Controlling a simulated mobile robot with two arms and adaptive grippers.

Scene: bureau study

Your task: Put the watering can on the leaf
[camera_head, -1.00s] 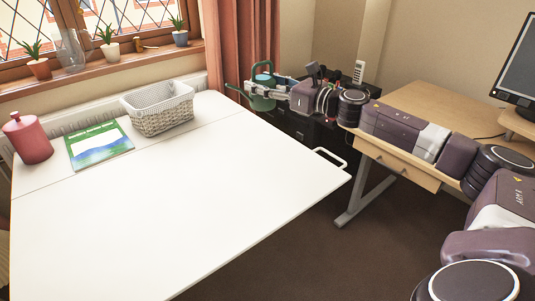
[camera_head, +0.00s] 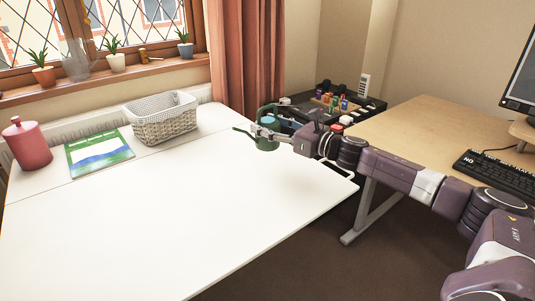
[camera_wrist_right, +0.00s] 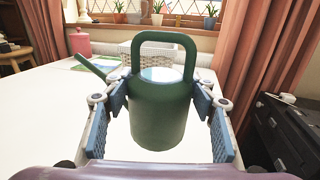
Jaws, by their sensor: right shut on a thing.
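The green watering can (camera_head: 266,142) has a looped handle on top and a spout pointing left. My right gripper (camera_head: 262,131) is shut on its body; in the right wrist view the can (camera_wrist_right: 160,115) sits upright between the blue-padded fingers. The can is near the right back edge of the white table; whether its base touches the surface cannot be told. A seam crosses the white top, and the broad bare leaf (camera_head: 150,220) lies on the near side of it. My left gripper is not in view.
A white wicker basket (camera_head: 165,126), a green-and-blue picture booklet (camera_head: 98,150) and a pink canister (camera_head: 27,146) stand along the table's window side. A dark cabinet (camera_head: 375,104) with small items and a wooden desk (camera_head: 415,130) are to the right. The leaf is clear.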

